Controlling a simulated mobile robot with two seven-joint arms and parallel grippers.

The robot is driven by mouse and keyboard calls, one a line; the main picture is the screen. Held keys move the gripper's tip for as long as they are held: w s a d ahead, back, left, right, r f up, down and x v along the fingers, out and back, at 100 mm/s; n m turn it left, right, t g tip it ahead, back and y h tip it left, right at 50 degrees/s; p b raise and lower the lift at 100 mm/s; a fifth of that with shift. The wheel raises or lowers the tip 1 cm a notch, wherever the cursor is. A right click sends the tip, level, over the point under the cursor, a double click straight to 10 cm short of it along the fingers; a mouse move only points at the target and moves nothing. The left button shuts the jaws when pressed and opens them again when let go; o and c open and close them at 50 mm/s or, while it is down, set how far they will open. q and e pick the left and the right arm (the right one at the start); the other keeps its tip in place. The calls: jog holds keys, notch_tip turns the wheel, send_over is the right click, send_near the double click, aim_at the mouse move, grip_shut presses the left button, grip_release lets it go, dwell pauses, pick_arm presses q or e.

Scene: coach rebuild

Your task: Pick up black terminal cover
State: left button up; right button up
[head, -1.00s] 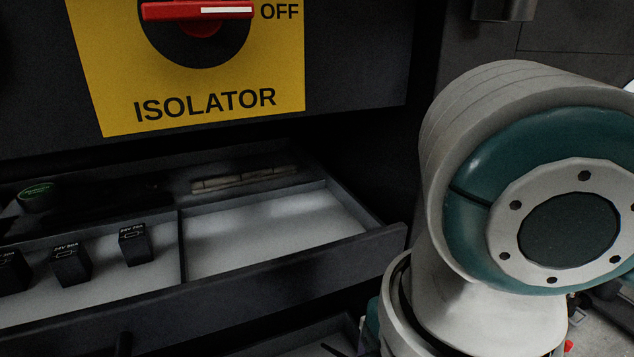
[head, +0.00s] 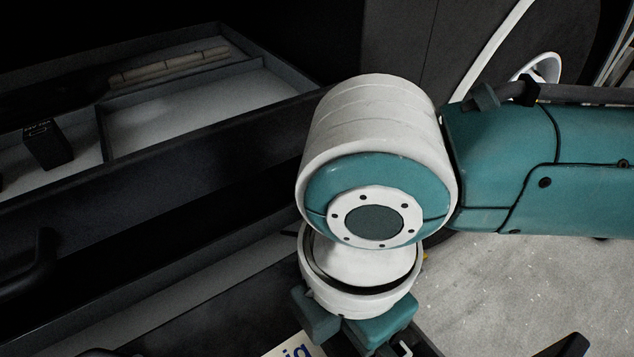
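I cannot pick out a black terminal cover for certain. A black block (head: 45,145) with small white print stands in the left compartment of the open upper drawer (head: 215,128). My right arm comes in from the right and bends down in front of the drawers. Its wrist end, with teal parts of my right gripper (head: 355,325), is at the bottom middle, over the lower drawer area. Its fingertips are not clearly seen, so its opening cannot be told. My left gripper is not in view.
The drawer's right compartment (head: 190,108) is bare, and a pale slatted strip (head: 170,64) lies behind it. A dark handle (head: 28,265) juts out at left. A cream label (head: 290,346) with blue letters lies at the bottom. Grey floor (head: 500,290) is open at right.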

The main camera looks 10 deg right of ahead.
jog(key=c, duration=1.3)
jog(key=shift+r, duration=0.15)
